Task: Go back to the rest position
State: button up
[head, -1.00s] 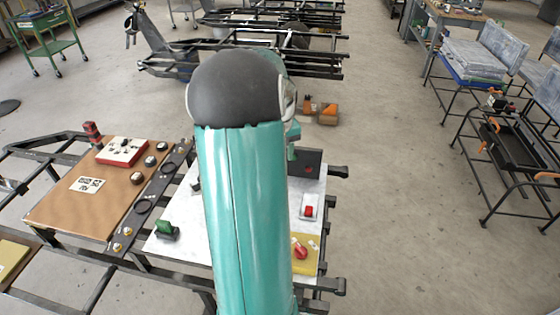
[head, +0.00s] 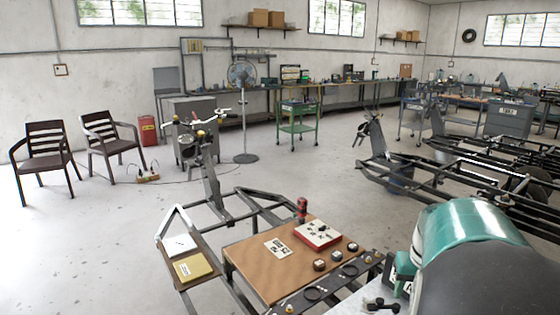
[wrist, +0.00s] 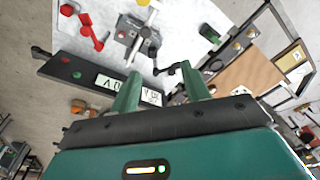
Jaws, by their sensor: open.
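My gripper (wrist: 162,90) shows in the wrist view with its two green fingers apart and nothing seen between them. It is above a white panel (wrist: 190,18) that carries a red handle (wrist: 88,32), a metal fixture (wrist: 135,32) and a green switch (wrist: 210,33). A dark strip (wrist: 72,70) and a display with black characters (wrist: 107,82) lie near the left finger. In the head view my teal and dark grey arm fills the lower right corner and covers most of the white panel.
A brown board (head: 285,255) with a red-and-white box (head: 318,234) sits on a black frame. A yellow pad (head: 192,267) lies left of it. More dark frames (head: 455,165) stand to the right. Two chairs (head: 45,150), a fan (head: 243,110) and a green cart (head: 298,122) stand farther back on open floor.

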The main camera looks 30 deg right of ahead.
jog(key=w+a+r+n+t, duration=0.1)
jog(key=w+a+r, duration=0.1)
jog(key=a, duration=0.3)
jog(key=w+a+r+n, duration=0.1)
jog(key=w+a+r, duration=0.1)
jog(key=a, duration=0.3)
jog(key=s+a+r+n+t, duration=0.1)
jog(key=s+a+n, duration=0.1)
jog(key=a, duration=1.1)
jog(key=s+a+r+n+t, duration=0.1)
jog(key=s+a+n+t, duration=0.1)
jog(key=a, duration=1.1)
jog(key=shift+s+r+n+y, duration=0.25)
jog(key=shift+s+n+y, duration=0.15)
jog(key=shift+s+n, duration=0.3)
jog(key=shift+s+a, duration=0.1)
jog(key=shift+c, duration=1.2)
